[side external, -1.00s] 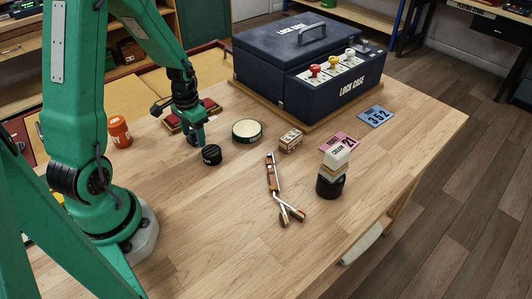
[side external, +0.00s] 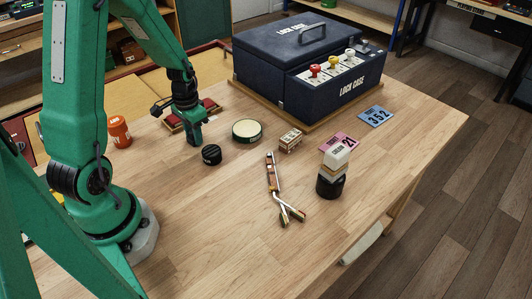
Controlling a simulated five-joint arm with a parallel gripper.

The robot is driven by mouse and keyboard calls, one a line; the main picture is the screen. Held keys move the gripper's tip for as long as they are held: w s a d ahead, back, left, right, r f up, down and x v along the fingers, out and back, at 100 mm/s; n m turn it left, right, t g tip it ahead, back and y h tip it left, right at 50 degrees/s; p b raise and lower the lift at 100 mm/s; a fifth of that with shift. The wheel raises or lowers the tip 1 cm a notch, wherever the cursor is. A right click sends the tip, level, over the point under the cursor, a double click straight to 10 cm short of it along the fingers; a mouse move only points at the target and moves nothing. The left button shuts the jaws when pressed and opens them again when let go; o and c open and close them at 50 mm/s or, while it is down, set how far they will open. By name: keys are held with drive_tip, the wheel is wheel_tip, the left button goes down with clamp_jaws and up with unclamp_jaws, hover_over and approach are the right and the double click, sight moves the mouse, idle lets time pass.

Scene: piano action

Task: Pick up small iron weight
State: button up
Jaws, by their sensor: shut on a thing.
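My gripper (side external: 194,139) points down low over the left part of the wooden table. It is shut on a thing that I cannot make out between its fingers. A small black round piece with pale lettering (side external: 211,154) stands upright on the table, just right of and nearer than the fingertips. It looks apart from them, though contact is hard to judge. I cannot tell whether this piece is the small iron weight or whether the weight is hidden in the jaws.
A round green-rimmed tin (side external: 247,131), a small wooden block (side external: 290,141) and a hinged wooden piano part (side external: 273,180) lie to the right. The lock case (side external: 310,75) fills the back. An orange canister (side external: 120,132) stands left. The front table is clear.

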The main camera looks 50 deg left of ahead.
drive_tip(key=shift+r, duration=0.15)
drive_tip(key=shift+r, duration=0.7)
drive_tip(key=r, duration=0.2)
drive_tip(key=shift+d+r, duration=0.2)
drive_tip(key=shift+r, duration=0.2)
drive_tip(key=d+r, duration=0.6)
drive_tip(key=d, duration=0.5)
drive_tip(key=shift+s+d+r, duration=0.15)
drive_tip(key=shift+s+r, duration=0.05)
drive_tip(key=shift+r, duration=0.1)
